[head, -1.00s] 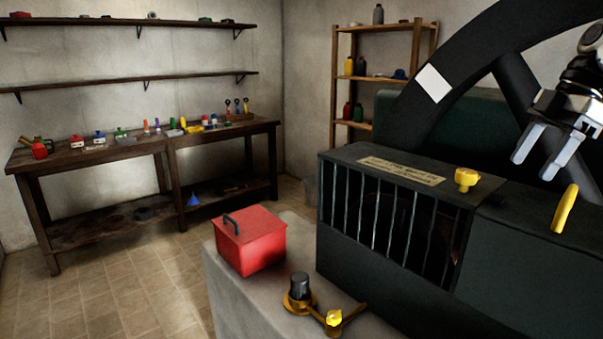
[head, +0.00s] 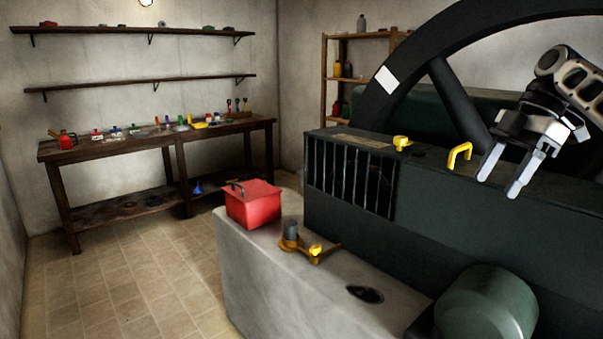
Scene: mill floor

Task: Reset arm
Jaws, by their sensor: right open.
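My right gripper (head: 503,178) shows at the right of the head view. It is open and empty, with its two fingers pointing down and to the left. It hangs in front of and above the dark machine housing (head: 450,225), just right of a yellow handle (head: 460,152) on the housing's top. I cannot tell whether it touches anything, but a gap shows between the fingers and the handle. My left gripper is not in view.
A red box (head: 253,206) and a brass fitting (head: 290,240) sit on the concrete plinth (head: 260,275). A large dark flywheel (head: 440,85) stands behind the housing. A green cylinder (head: 487,305) is at front right. A workbench (head: 110,150) stands at the back left; the tiled floor (head: 140,270) before it is clear.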

